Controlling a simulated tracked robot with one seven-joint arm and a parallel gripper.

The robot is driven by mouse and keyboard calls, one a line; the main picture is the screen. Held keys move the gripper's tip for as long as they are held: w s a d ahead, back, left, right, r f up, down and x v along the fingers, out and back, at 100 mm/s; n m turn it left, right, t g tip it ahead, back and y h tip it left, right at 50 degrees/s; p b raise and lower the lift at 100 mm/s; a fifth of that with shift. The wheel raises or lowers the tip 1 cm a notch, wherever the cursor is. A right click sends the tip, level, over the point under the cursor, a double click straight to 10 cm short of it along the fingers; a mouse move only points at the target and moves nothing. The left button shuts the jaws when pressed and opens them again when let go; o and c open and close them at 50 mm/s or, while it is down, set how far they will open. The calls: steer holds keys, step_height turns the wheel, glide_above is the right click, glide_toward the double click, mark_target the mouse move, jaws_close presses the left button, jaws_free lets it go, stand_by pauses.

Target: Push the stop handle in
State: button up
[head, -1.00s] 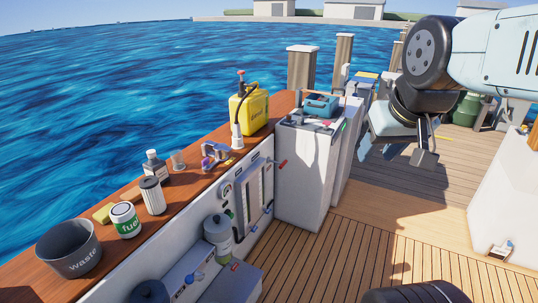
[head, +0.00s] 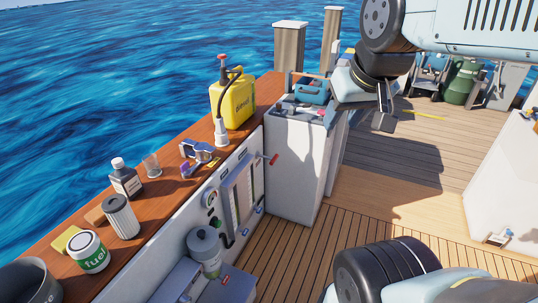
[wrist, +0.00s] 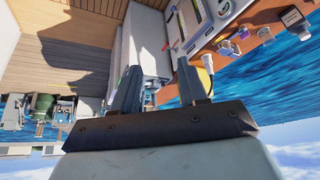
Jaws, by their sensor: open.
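A red-tipped handle (head: 270,159) sticks out from the white side wall, just left of the white console; I take it to be the stop handle. It also shows small in the wrist view (wrist: 177,43), beyond the fingertips. My gripper (head: 384,122) hangs at upper right in the head view, right of the console and well apart from the handle. In the wrist view my gripper (wrist: 158,65) has its two fingers spread with nothing between them. How far the handle is pulled out cannot be told.
The white console (head: 297,165) stands beside the handle, with a blue toolbox (head: 312,91) on top. A yellow can (head: 233,101), a purple-grey clamp (head: 197,154) and a fuel tin (head: 89,251) stand on the wooden ledge (head: 165,210). The planked deck (head: 310,245) is open.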

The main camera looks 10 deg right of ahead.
steer(key=shift+o, duration=0.5)
steer(key=shift+w+r, duration=0.1)
steer(key=shift+w, duration=0.3)
steer(key=m+t+y, duration=0.4)
steer(key=m+t, duration=0.6)
steer(key=m, duration=0.1)
glide_above(274, 160)
steer(key=d+f+v, duration=0.1)
steer(key=v, duration=0.4)
step_height(274, 160, down, 40)
steer(key=s+f+m+t+h, duration=0.1)
steer(key=s+f+m+t, duration=0.2)
steer(key=f, duration=0.7)
steer(key=s+f+m+t, duration=0.1)
steer(key=s+f+m, duration=0.3)
steer(key=f, duration=0.6)
steer(key=x, duration=1.4)
steer(key=shift+d+r, duration=0.1)
steer(key=shift+d, duration=0.05)
steer(key=shift+s, duration=0.1)
jaws_close()
